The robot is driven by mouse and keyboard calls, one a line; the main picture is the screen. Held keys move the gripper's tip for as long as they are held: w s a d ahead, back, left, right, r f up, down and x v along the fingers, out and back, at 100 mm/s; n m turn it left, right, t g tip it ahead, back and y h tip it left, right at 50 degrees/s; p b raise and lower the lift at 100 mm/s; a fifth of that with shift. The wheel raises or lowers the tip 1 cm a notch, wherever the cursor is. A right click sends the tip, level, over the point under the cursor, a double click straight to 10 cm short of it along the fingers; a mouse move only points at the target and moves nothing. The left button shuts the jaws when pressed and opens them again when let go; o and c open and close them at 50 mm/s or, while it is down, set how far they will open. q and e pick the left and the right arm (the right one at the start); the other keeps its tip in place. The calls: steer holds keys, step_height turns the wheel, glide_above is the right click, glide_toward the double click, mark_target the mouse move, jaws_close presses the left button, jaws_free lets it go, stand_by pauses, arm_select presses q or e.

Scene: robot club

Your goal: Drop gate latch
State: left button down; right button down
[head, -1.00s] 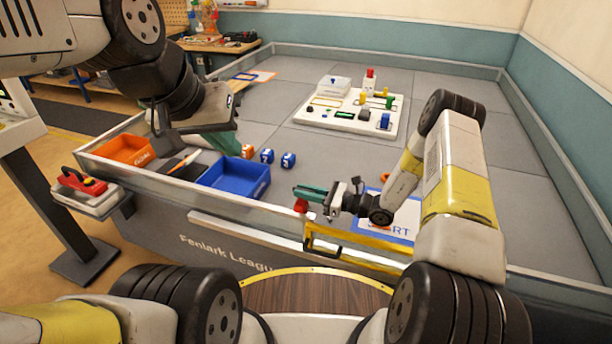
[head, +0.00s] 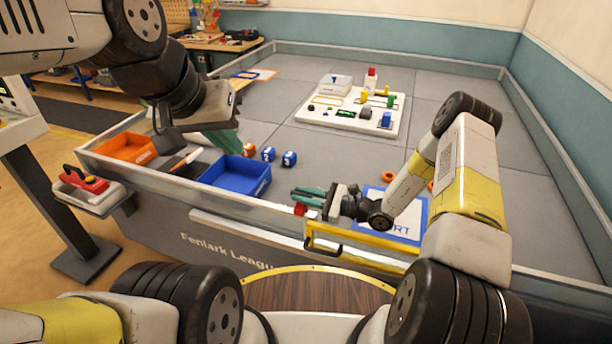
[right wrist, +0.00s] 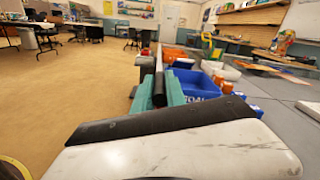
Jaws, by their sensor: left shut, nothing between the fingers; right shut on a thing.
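The yellow-framed gate (head: 360,246) stands in the field's front wall, with a dark handle low on its left side. The gate latch, with a red end (head: 299,209), is at the gate's upper left corner. My right gripper (head: 306,194) is at the latch, its green fingers shut on it. In the right wrist view a dark bar (right wrist: 159,92) lies between the green fingers, with a small red part beyond. The fingers hide part of the latch. My left gripper (head: 226,142) is shut and empty above the field, behind the blue bin.
A blue bin (head: 262,187) and an orange bin (head: 103,151) sit along the front wall. Blue and orange cubes (head: 269,154) lie by the blue bin. A white board (head: 318,117) with parts stands mid-field.

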steer(key=shift+s+a+f+n, duration=0.2)
steer(key=shift+s+n, duration=0.35)
steer(key=shift+n, duration=0.3)
steer(key=shift+s+a+f+n, duration=0.15)
steer(key=shift+s+n, duration=0.35)
steer(key=shift+n, duration=0.35)
steer(key=c, duration=1.4)
jaws_free()
steer(key=shift+o, duration=0.2)
steer(key=shift+v, duration=3.95)
